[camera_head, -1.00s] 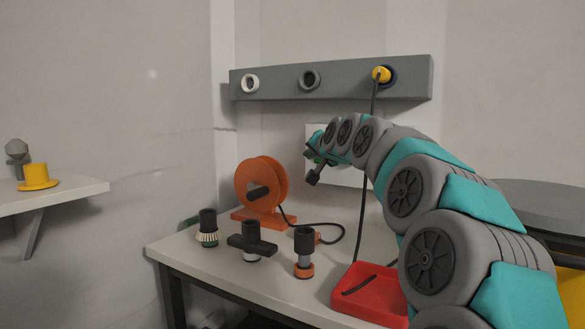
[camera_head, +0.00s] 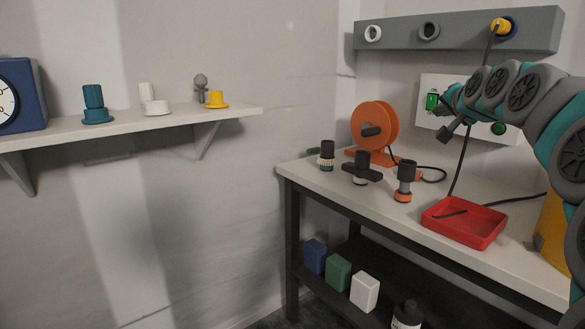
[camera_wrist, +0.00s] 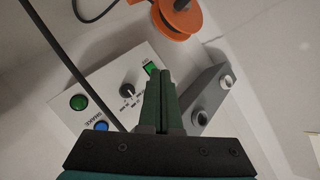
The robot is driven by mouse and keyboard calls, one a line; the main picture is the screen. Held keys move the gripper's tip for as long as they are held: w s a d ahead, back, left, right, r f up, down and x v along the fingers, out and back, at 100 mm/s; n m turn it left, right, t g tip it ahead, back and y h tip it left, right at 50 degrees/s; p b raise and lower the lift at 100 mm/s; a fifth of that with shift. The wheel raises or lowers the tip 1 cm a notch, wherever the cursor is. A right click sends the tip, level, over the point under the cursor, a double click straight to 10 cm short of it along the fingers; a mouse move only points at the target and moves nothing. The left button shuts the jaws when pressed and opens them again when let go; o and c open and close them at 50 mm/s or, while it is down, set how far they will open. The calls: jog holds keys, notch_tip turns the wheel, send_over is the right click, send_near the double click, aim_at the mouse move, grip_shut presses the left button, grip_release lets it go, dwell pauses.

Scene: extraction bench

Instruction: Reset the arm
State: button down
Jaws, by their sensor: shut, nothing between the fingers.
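My arm reaches in from the right in the head view, above the bench, with my gripper (camera_head: 449,130) in front of the white control panel (camera_head: 462,92). In the wrist view my gripper (camera_wrist: 166,75) has its dark green fingers together, with nothing between them. Behind the fingers is the white control panel (camera_wrist: 88,75) with a green button, a blue button, a black knob and a green switch. My gripper touches nothing that I can see.
The bench (camera_head: 330,187) carries an orange reel (camera_head: 375,127), several dark fittings and a red tray (camera_head: 465,238). A grey rail (camera_head: 460,32) with a yellow plug (camera_head: 501,27) is above. A black cable hangs near my arm. A wall shelf (camera_head: 190,115) is at left.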

jog(key=s+a+f+n+g+y+p, duration=0.25)
jog(key=s+a+f+n+g, duration=0.45)
jog(key=s+a+f, duration=1.25)
jog(key=s+f+n+g, duration=0.1)
jog(key=s+f+g, duration=0.3)
jog(key=s+f, duration=0.4)
jog(key=s+f+n+g+h, duration=0.1)
jog(key=s+f+g, duration=0.4)
jog(key=s, duration=1.6)
notch_tip(320, 180, down, 4)
jog(key=shift+s+f+g, duration=0.1)
jog(key=shift+s+g, duration=0.2)
jog(key=shift+s, duration=0.1)
